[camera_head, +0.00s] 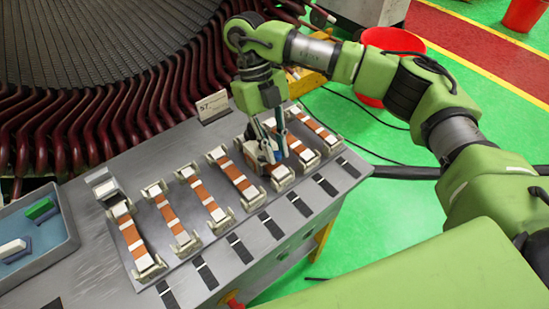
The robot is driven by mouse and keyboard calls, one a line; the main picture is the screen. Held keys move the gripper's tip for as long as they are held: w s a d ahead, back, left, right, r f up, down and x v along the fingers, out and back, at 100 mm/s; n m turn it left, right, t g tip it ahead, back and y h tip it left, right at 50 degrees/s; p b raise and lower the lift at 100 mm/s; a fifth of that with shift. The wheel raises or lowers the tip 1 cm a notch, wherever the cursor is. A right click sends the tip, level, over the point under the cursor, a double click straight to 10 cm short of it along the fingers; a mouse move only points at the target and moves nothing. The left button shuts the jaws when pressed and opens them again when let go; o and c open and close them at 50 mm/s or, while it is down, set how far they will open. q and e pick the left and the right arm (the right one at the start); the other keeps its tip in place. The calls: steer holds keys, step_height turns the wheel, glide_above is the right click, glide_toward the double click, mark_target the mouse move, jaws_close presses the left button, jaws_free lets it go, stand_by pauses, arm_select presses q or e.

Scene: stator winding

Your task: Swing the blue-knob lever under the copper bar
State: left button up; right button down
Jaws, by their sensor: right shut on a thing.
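Several copper bars with white bands lie in pale holders in a slanting row on the grey bench; one is the bar (235,176) just left of my right gripper. My right gripper (269,143) points down at the neighbouring bar, of which the near white end (282,174) shows. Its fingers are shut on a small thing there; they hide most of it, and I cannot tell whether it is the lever. My left gripper is not in view.
A blue-grey tray (68,238) with a green and a white block stands at the left. A small sign (212,107) stands behind the bars. The large coil assembly (90,110) rises behind the bench. Dark strips (239,248) lie along the front edge. A red bucket (392,40) stands on the floor.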

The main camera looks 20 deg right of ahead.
steer(key=n, duration=0.1)
steer(key=w+n+h+b, duration=0.1)
steer(key=shift+d+n+t, duration=0.1)
steer(key=shift+n+t, duration=0.2)
steer(key=shift+n, duration=0.1)
steer(key=shift+w+n+t+h+b, duration=0.25)
steer(key=shift+n+b, duration=0.15)
steer(key=shift+n, duration=0.45)
steer(key=shift+w+n+t+h+b, duration=0.15)
steer(key=shift+w+n+h+b, duration=0.2)
steer(key=shift+n, duration=0.5)
steer(key=c, duration=2)
jaws_free()
steer(key=shift+s, duration=0.1)
steer(key=shift+o, duration=0.2)
steer(key=v, duration=1.2)
